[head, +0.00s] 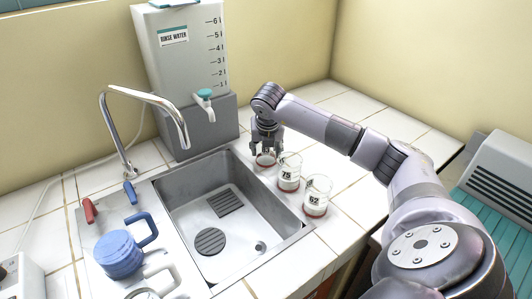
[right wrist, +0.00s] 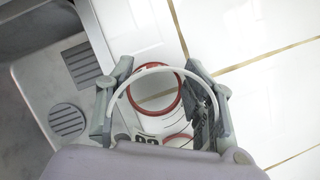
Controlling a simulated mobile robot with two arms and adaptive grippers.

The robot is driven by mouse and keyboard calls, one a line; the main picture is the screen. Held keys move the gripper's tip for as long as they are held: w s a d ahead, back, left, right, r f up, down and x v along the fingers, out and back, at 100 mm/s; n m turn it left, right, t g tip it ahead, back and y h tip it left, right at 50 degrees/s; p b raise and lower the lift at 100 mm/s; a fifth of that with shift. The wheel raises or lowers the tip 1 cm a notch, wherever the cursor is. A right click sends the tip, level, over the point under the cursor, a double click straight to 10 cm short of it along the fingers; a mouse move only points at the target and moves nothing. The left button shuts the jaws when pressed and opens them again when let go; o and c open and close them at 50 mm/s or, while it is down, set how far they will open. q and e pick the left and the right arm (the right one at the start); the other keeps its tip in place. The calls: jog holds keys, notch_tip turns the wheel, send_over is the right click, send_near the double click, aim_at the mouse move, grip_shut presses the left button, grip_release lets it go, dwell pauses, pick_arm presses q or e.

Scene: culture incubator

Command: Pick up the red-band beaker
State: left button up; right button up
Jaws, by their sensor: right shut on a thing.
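My right gripper (head: 266,147) points down at the back right corner of the sink. It is shut on a clear glass beaker with a red band (head: 265,160), the farthest of three in a row. In the right wrist view the gripper (right wrist: 159,72) has one finger on each side of the beaker (right wrist: 155,117). I look down into its open round mouth. Whether its base touches the counter I cannot tell. Two similar labelled beakers with red near the base, a middle one (head: 289,172) and a near one (head: 316,197), stand upright on the counter. My left gripper is out of view.
The steel sink (head: 180,212) with a curved tap (head: 150,95) lies left of the beakers. A rinse water tank (head: 185,55) stands behind. A blue mug (head: 120,255) is at the sink's left. White tiled counter (head: 345,110) is free behind my right arm.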

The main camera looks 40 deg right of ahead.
notch_tip(320, 180, up, 19)
jog(key=shift+f, duration=0.2)
